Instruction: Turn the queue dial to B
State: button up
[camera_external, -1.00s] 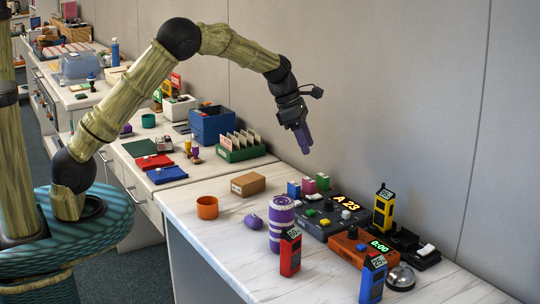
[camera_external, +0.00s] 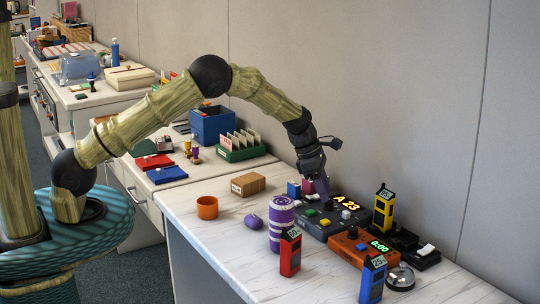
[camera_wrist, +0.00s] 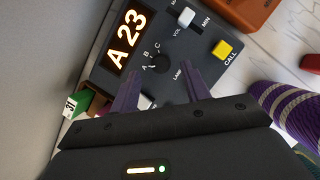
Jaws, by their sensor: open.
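The dark grey queue box (camera_external: 318,229) has a lit "A 23" display and stands on the marble-topped counter. In the wrist view the box (camera_wrist: 200,75) shows its black queue dial (camera_wrist: 159,63) with the letters A, B and C around one side. The dial's pointer looks to be on the A side, but it is too small to be certain. My gripper (camera_wrist: 160,74) is open, with one purple finger on each side of the dial's near side. In the external view my gripper (camera_external: 324,200) is low over the box, hiding the dial. Contact cannot be told.
An orange timer box (camera_external: 350,252) sits in front of the queue box. A yellow device (camera_external: 384,210) stands behind it. A purple striped roll (camera_external: 281,224) and red (camera_external: 290,254) and blue (camera_external: 372,280) devices stand nearby. Yellow CALL button (camera_wrist: 222,50) and VOL slider (camera_wrist: 185,18) are close.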

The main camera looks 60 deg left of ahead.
aim_at(329, 205)
jog(key=shift+x, duration=1.5)
jog(key=c, duration=1)
